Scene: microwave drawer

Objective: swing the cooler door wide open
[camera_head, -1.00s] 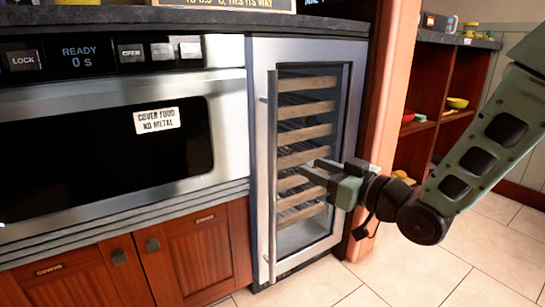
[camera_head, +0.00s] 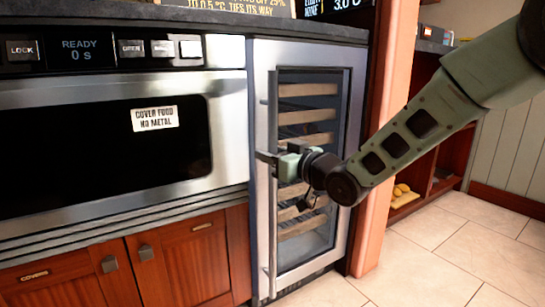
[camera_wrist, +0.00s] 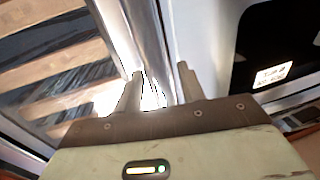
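The cooler door (camera_head: 340,180) is a steel frame around dark glass with wooden racks behind it, and it looks shut. Its long upright bar handle (camera_head: 272,225) runs down the door's left side. My gripper (camera_head: 264,157) is at the handle, about mid-height. In the wrist view my gripper (camera_wrist: 161,82) has its two fingers apart, one on each side of a bright steel strip that appears to be the handle. Glare there hides whether either finger touches it. In the head view my gripper covers part of the handle and racks.
A microwave drawer (camera_head: 100,150) with a "READY" display is left of the cooler, above wooden cabinets (camera_head: 190,260). A dark counter (camera_head: 200,17) overhangs both. An orange-brown post (camera_head: 395,100) stands right of the cooler. The tiled floor (camera_head: 430,265) in front is clear.

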